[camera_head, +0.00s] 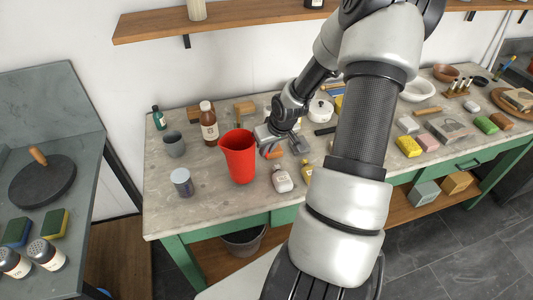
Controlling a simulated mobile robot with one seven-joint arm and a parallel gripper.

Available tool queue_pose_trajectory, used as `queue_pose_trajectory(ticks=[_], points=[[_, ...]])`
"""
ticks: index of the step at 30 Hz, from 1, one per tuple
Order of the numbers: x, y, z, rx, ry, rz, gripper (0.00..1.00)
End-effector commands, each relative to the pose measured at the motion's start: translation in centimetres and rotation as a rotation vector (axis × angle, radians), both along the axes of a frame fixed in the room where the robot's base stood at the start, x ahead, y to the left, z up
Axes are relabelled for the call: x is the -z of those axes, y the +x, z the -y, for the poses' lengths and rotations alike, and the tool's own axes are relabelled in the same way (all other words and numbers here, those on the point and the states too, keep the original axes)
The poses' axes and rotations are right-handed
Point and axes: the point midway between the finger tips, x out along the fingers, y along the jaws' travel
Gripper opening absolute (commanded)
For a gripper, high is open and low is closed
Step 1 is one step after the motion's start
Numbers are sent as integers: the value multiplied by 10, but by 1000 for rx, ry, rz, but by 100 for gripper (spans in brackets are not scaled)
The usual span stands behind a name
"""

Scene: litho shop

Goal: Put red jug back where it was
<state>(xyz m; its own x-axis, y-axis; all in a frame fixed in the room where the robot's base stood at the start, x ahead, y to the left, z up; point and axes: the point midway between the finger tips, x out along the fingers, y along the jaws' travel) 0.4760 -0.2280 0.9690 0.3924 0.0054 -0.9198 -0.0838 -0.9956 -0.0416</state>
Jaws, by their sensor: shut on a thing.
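The red jug (239,160) is upright over the front left part of the stone-topped table (215,203). I cannot tell whether its base touches the top or is slightly above it. My gripper (266,142) is at the right side of the jug, near its rim, and is shut on it. The exact grip is partly hidden by the hand, and my arm covers the middle of the table.
Around the jug stand a brown bottle (208,126), a grey cup (174,145), a grey can (182,182), a pale bottle (282,180) and a small yellow bottle (306,170). Bare tabletop lies at the front left. A wooden shelf (230,20) hangs above.

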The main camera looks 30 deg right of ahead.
Motion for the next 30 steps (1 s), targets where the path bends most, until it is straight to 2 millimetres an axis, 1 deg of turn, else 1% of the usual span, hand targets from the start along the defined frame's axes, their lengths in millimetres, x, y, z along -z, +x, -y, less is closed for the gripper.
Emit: queue_pose_trajectory(ticks=[1, 3, 10, 14, 15, 17, 18, 26, 30], points=[[9, 1, -1, -1, 0, 1, 0], [15, 1, -1, 0, 1, 1, 0], [15, 1, 0, 1, 0, 3, 0], [19, 1, 0, 1, 0, 3, 0], [20, 0, 0, 1, 0, 1, 12], [19, 0, 0, 1, 0, 1, 22], [19, 0, 0, 1, 0, 1, 28], [19, 0, 0, 0, 0, 1, 29], [11, -1, 1, 1, -1, 1, 29]])
